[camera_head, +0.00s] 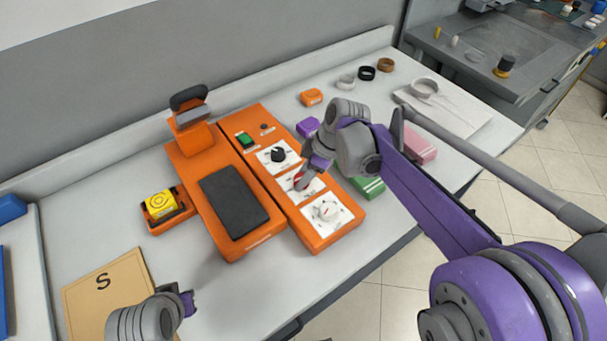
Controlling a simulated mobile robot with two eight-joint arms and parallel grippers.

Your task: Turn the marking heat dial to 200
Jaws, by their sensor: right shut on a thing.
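An orange marking machine (329,240) stands on the grey table, with a column of three dials on white plates. The top dial (278,154) is black, the middle dial (298,181) is red, and the bottom dial (326,211) is white. The plate lettering is too small to read, so I cannot tell the settings. My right gripper (306,175) comes down from the upper right and is shut on the red middle dial, partly hiding it and its plate. My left gripper (188,303) is low in the view, away from the machine; its jaws are not clear.
A green button (244,139) and a dark pad (234,202) are on the machine. A yellow block (160,203) sits in an orange holder to the left. A tan card marked S (100,288) lies near my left gripper. The table in front of the machine is clear.

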